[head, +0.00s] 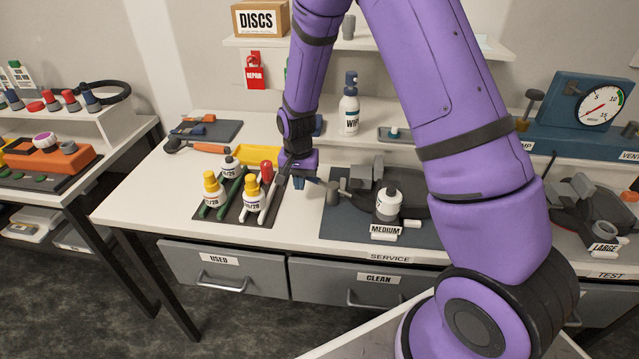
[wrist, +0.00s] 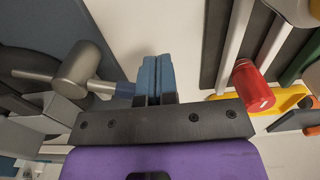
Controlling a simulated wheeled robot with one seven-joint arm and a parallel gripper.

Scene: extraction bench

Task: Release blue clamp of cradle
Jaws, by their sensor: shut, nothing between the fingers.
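My gripper (head: 299,184) is over the bench between the bottle rack and the MEDIUM mat, pointing down. In the wrist view its two blue-padded fingers (wrist: 156,72) are together with nothing between them. In the head view the grey cylinder (head: 333,193) is at the left of the grey cradle (head: 366,173). The clamp's far parts are hidden.
Left of my gripper, a rack holds yellow-capped bottles (head: 252,196) and a red-topped piece (wrist: 254,88). A yellow tray (head: 258,154) and a wash bottle (head: 349,112) are behind. The bench's left front is clear.

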